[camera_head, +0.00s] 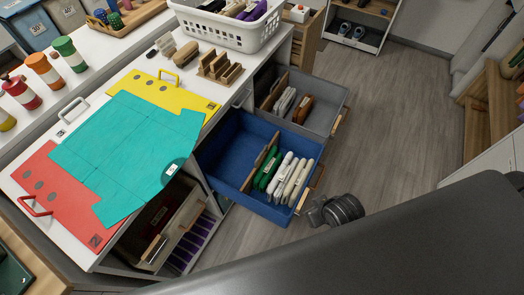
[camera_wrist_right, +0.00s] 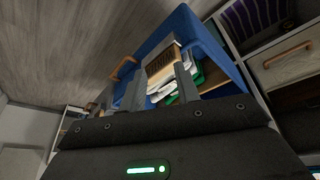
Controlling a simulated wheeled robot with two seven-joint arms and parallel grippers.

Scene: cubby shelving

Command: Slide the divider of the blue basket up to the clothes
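The blue basket (camera_head: 231,143) is pulled out like a drawer below the white counter. Its wooden divider (camera_head: 262,163) stands upright across it, close beside the folded clothes (camera_head: 285,178); I cannot tell if they touch. The clothes are green and white, standing in a row toward the basket's front. In the right wrist view the basket (camera_wrist_right: 183,27) and clothes (camera_wrist_right: 196,76) show beyond my right gripper (camera_wrist_right: 158,88). Its two fingers are apart, with no held object visible. Part of my dark right arm shows near the basket's front in the head view. My left gripper is out of view.
A grey drawer (camera_head: 327,94) with clothes is open behind the blue basket. A teal garment (camera_head: 130,150) lies over red and yellow boards on the counter. A white laundry basket (camera_head: 225,27) stands at the back. The wooden floor (camera_head: 400,120) at right is clear.

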